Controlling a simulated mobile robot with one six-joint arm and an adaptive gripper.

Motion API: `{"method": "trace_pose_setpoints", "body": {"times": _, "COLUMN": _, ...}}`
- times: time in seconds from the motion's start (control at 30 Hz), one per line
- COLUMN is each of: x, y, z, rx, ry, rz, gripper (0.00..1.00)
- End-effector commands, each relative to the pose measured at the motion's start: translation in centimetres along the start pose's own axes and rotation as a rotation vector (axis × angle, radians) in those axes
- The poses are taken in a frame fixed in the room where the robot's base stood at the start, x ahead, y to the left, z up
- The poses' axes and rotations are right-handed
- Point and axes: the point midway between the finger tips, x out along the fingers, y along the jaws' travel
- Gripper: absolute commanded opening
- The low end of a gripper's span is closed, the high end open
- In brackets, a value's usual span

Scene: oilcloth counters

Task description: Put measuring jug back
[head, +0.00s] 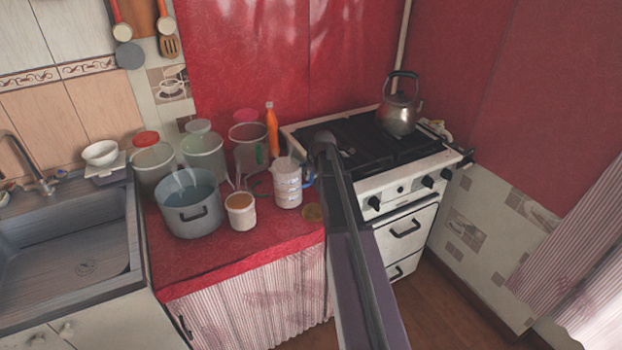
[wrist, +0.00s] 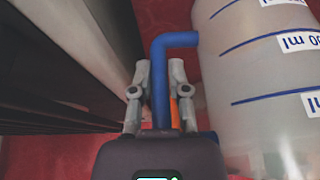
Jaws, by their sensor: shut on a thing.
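The measuring jug (head: 287,184) is translucent white with blue marks and a blue handle. It appears upright at the right end of the red counter, beside the stove; I cannot tell if its base touches the cloth. In the wrist view its marked body (wrist: 262,115) fills the right side. My gripper (wrist: 158,68) is shut on the jug's blue handle (wrist: 160,90), with one finger on each side. In the head view my arm hides most of the gripper.
The red counter (head: 180,262) holds a large pot (head: 188,208), a small tub (head: 241,212), several clear containers and an orange bottle (head: 272,130) close to the jug. The stove (head: 350,150) with a kettle (head: 398,112) stands right, the sink (head: 75,240) left. The counter's front left is clear.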

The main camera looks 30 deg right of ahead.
Motion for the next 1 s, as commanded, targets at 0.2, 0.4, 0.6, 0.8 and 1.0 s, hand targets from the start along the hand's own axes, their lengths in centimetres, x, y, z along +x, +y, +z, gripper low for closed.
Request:
{"method": "trace_pose_setpoints", "body": {"times": 0.2, "x": -0.06, "y": -0.02, "z": -0.04, "rx": 0.000, "ry": 0.001, "rz": -0.001, "gripper": 0.00}}
{"method": "trace_pose_setpoints", "body": {"times": 0.4, "x": 0.34, "y": -0.04, "z": 0.10, "rx": -0.001, "ry": 0.000, "rz": -0.001, "gripper": 0.00}}
{"method": "trace_pose_setpoints", "body": {"times": 0.6, "x": 0.23, "y": -0.04, "z": 0.06, "rx": -0.001, "ry": 0.000, "rz": -0.001, "gripper": 0.56}}
{"method": "trace_pose_setpoints", "body": {"times": 0.8, "x": 0.23, "y": -0.04, "z": 0.06, "rx": -0.001, "ry": 0.000, "rz": -0.001, "gripper": 0.56}}
{"method": "trace_pose_setpoints", "body": {"times": 1.0, "x": 0.09, "y": -0.04, "z": 0.00, "rx": -0.001, "ry": 0.000, "rz": 0.000, "gripper": 0.56}}
